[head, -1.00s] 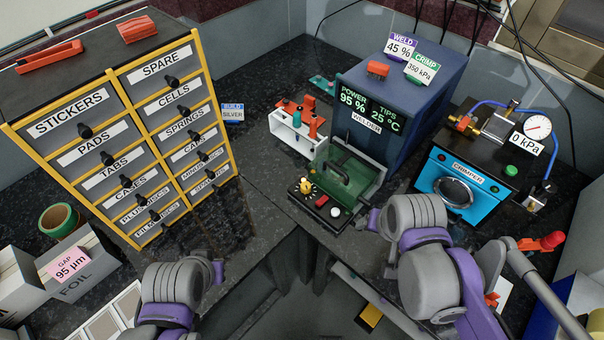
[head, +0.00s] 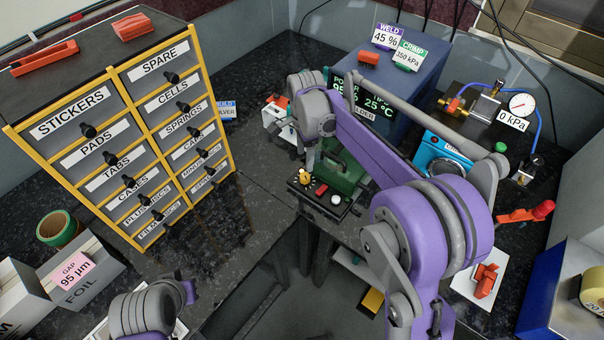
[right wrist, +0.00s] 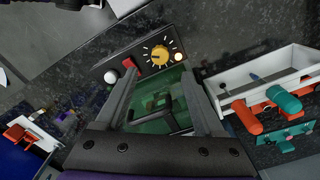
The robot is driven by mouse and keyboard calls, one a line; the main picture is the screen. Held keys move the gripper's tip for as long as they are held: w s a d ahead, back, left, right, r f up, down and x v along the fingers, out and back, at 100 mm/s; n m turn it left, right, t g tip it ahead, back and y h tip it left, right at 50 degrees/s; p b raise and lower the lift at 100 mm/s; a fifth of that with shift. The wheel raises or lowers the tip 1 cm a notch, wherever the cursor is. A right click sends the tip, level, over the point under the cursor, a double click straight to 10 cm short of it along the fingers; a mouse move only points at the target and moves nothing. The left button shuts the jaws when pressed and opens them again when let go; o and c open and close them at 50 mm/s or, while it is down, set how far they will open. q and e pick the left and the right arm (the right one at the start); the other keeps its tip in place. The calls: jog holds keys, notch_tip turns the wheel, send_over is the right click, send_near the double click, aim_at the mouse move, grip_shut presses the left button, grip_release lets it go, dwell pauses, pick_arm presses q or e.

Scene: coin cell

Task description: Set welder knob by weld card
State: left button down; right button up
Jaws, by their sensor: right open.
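The yellow welder knob (head: 304,176) sits on the black control panel at the front of the welder (head: 417,75). In the right wrist view, the knob (right wrist: 160,54) has white scale marks around it. The weld card (head: 390,38) on top of the welder reads 45 %. The welder display (head: 365,100) is partly hidden by my right arm; it showed POWER 95 % earlier. My right gripper (right wrist: 163,78) is open and empty, its fingers pointing toward the knob but apart from it. Only part of my left arm shows at the lower left; its gripper is not seen.
Beside the knob are a red button (right wrist: 128,64) and a white button (right wrist: 111,76). The green welding chamber (head: 343,172) stands close behind. A white tool rack (right wrist: 262,82) stands to one side. The blue crimper (head: 436,152) is at the right, the drawer cabinet (head: 118,135) at the left.

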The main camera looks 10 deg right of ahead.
aim_at(305, 175)
notch_tip(305, 175, down, 9)
jog(key=shift+r, duration=0.15)
grip_shut()
dwell(0.5)
